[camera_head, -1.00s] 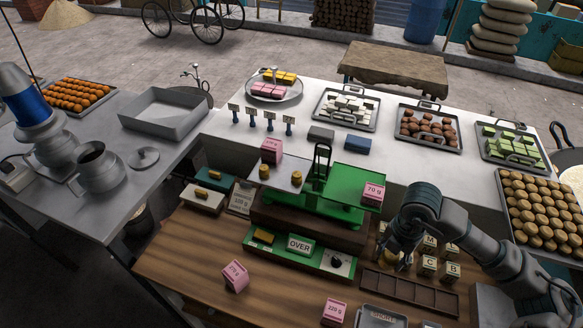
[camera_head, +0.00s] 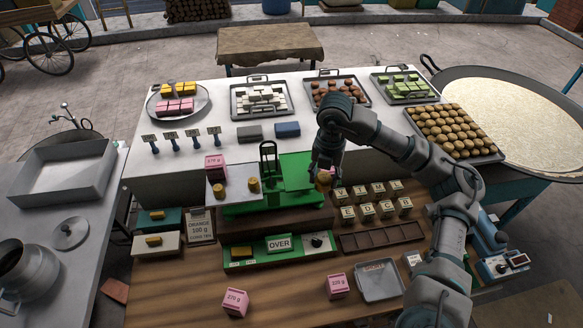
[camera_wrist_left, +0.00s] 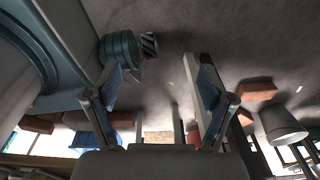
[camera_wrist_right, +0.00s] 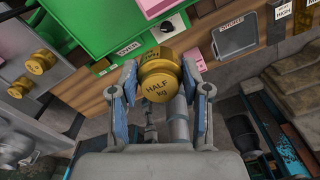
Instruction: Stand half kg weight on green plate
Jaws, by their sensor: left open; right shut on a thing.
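My right gripper (camera_head: 322,172) is shut on the brass half kg weight (camera_head: 324,179), beside the right edge of the green plate (camera_head: 296,166) of the balance. In the right wrist view the weight (camera_wrist_right: 158,88), marked HALF kg, sits between the fingertips, with the green plate (camera_wrist_right: 88,30) beyond. I cannot tell from these views whether the weight touches the plate. A pink block (camera_head: 337,157) shows partly behind the gripper. My left gripper (camera_wrist_left: 160,92) is open and empty in the left wrist view; it is not in the head view.
The silver plate (camera_head: 235,184) holds two brass weights and a pink block (camera_head: 215,165). Letter cubes (camera_head: 370,200) and an empty slotted tray (camera_head: 382,237) lie right of the balance. Pink blocks (camera_head: 235,301) stand on the wooden front table. A sign reads OVER (camera_head: 279,244).

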